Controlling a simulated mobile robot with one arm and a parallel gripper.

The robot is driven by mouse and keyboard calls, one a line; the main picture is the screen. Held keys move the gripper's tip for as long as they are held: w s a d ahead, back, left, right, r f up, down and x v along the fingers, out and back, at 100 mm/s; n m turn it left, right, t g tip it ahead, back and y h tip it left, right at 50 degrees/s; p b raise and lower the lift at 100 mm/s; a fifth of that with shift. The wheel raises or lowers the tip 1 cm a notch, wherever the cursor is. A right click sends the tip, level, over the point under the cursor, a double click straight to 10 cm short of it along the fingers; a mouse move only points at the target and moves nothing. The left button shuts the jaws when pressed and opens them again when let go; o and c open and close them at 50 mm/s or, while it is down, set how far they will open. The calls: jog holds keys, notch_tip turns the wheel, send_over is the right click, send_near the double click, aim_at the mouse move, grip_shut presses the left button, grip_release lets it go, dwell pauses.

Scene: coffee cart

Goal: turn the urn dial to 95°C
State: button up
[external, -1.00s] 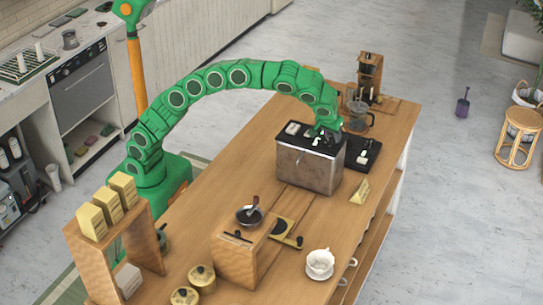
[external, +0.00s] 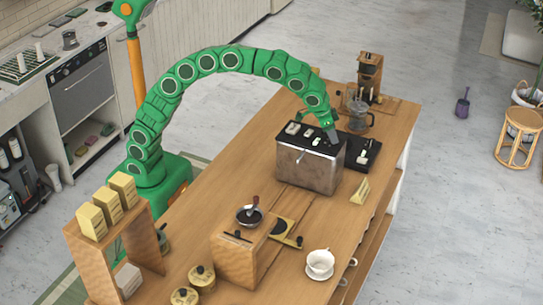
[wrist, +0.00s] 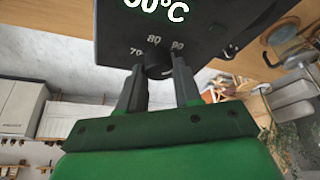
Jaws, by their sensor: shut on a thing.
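The urn (external: 308,168) is a metal box with a black top, standing on the wooden cart. In the wrist view its black panel (wrist: 118,30) shows a lit reading ending in "0°C"; the first digit is cut off by the top edge. Below it is a small dark dial (wrist: 157,66) with the marks 70, 80 and 90 around it. My gripper (wrist: 158,72) has one finger on each side of the dial and is shut on it. In the external view my gripper (external: 332,134) is at the urn's top right; the dial is too small to make out there.
A glass carafe (external: 358,118) stands close behind the urn. A dark tray (external: 371,148) with a small white item lies to its right.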

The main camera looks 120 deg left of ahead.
jog(key=m, duration=0.2)
jog(key=m+h, duration=0.1)
jog(key=m, duration=0.1)
jog(key=shift+t+h, duration=0.3)
jog(key=shift+t, duration=0.1)
jog(key=shift+a+m+h, duration=0.15)
jog(key=shift+m+h, duration=0.65)
jog(key=shift+m, duration=1.4)
jog(key=o, duration=1)
jog(key=shift+o, duration=0.2)
jog(key=v, duration=0.7)
jog(key=shift+r, duration=0.4)
jog(key=shift+s, duration=0.15)
